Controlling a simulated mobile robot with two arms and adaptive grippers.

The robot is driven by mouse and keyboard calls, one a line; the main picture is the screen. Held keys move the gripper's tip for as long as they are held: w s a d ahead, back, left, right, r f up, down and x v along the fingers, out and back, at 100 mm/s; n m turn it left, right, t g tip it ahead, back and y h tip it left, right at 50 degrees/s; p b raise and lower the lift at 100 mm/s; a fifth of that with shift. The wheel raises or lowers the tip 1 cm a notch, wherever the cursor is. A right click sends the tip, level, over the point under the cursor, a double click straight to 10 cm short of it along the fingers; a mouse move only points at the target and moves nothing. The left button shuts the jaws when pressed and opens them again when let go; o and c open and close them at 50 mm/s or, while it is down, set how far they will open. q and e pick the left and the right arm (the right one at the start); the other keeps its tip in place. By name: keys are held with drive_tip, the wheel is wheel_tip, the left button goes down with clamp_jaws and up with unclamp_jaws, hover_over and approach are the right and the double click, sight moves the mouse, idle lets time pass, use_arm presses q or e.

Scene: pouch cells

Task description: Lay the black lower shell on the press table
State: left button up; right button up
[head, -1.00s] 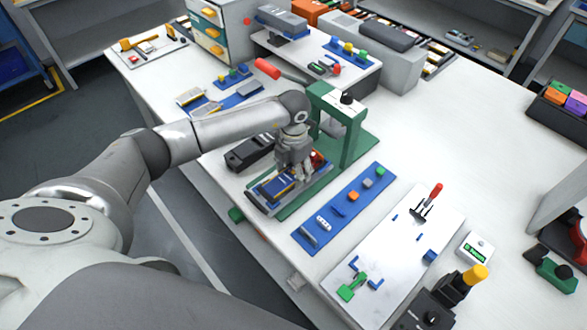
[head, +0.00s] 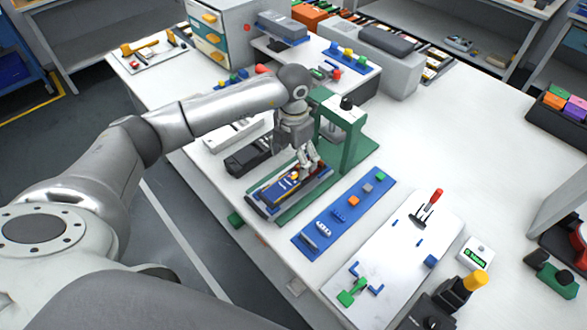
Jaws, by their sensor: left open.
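My left gripper (head: 307,160) is open, fingers pointing down, just above the far end of a dark tray-like piece (head: 262,207). This piece lies at the green press (head: 352,140), along the left side of its green base, and holds a blue and yellow part. Whether the fingers touch anything there is too small to tell. A long black shell-like piece (head: 247,158) lies on the white table just left of it. I cannot tell for certain which of the two dark pieces is the black lower shell. My right gripper is not in view.
A blue strip (head: 301,241) with several small parts lies right of the press. A white board (head: 385,280) with a red-handled tool (head: 432,205) lies further right. A white case (head: 232,133) lies behind the black piece.

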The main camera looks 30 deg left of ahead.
use_arm(q)
drive_tip(key=shift+r, duration=2.15)
